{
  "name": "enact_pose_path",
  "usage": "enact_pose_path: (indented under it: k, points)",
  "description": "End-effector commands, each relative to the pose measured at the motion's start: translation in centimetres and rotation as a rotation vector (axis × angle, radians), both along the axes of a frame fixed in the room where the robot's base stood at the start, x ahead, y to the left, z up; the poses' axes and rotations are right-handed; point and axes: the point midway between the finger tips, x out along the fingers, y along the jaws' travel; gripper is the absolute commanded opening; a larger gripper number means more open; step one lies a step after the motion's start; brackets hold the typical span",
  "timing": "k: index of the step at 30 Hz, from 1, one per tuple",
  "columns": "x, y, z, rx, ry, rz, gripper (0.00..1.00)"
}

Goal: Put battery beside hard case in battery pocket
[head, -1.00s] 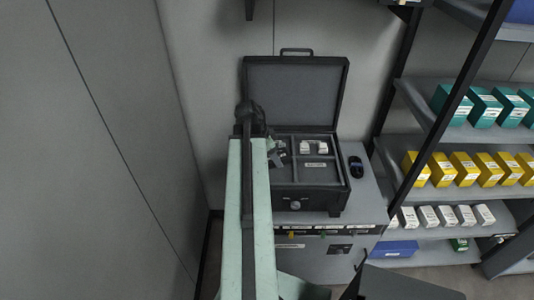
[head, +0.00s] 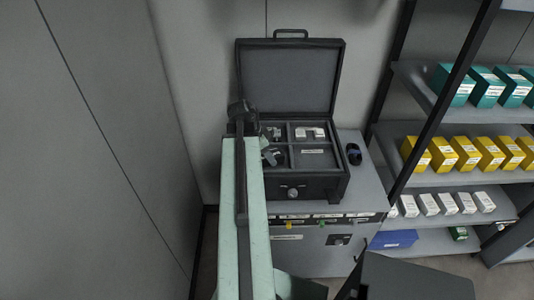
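The hard case (head: 322,187) stands open on a grey cabinet, its lid raised at the back. Its tray is divided into compartments. The back right one holds a white object (head: 310,133). The front right pocket (head: 318,160) looks empty apart from a small white label. A small black object with a bluish patch (head: 354,154), possibly the battery, lies on the cabinet to the right of the case, apart from it.
A grey wall rises on the left and behind.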

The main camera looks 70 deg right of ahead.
Motion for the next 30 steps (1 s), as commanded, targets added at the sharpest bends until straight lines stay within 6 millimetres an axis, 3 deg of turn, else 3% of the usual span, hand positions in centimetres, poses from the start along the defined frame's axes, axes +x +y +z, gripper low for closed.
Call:
enact_pose_path:
  k: [21, 22, 24, 30]
  points:
    - [0.1, 0.0, -1.3, -0.001, 0.001, 0.002, 0.00]
    - [0.1, 0.0, -1.2, -0.001, 0.001, 0.002, 0.64]
    - [0.1, 0.0, -1.1, 0.000, 0.000, 0.002, 0.83]
    - [0.1, 0.0, -1.1, 0.000, 0.000, 0.002, 0.83]
